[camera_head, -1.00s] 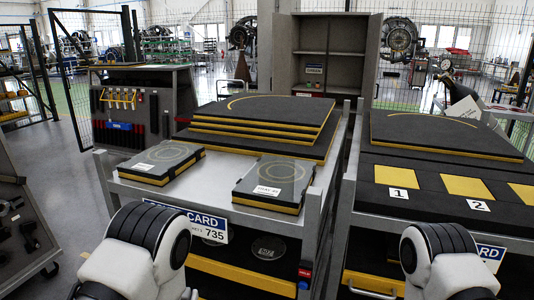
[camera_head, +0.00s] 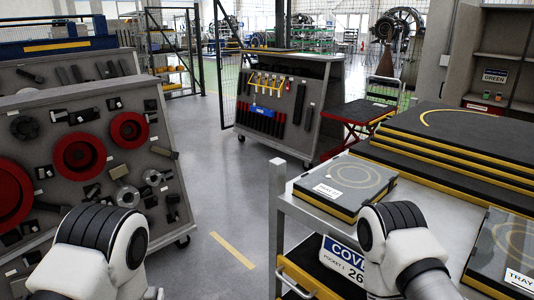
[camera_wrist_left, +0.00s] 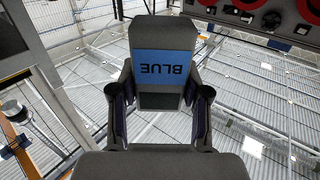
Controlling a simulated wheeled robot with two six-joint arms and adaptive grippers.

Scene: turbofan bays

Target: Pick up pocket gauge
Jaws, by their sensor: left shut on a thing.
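In the left wrist view my left gripper (camera_wrist_left: 163,90) is shut on a dark grey flat piece with a blue label (camera_wrist_left: 165,65) reading BLUE, upside down in the picture. One finger lies along each side of the piece. I cannot tell for sure whether this piece is the pocket gauge. Beyond it are the roof beams and windows. In the head view both of my arms come in at the bottom, and the held piece does not show there. My right gripper is out of view.
A grey tool panel (camera_head: 95,125) with red rings stands on the left. On the right, a cart bears a labelled tray (camera_head: 345,187), a second tray (camera_head: 510,245) and stacked black-and-yellow mats (camera_head: 455,135). A tool cabinet (camera_head: 285,105) stands behind. Open floor (camera_head: 220,190) lies between.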

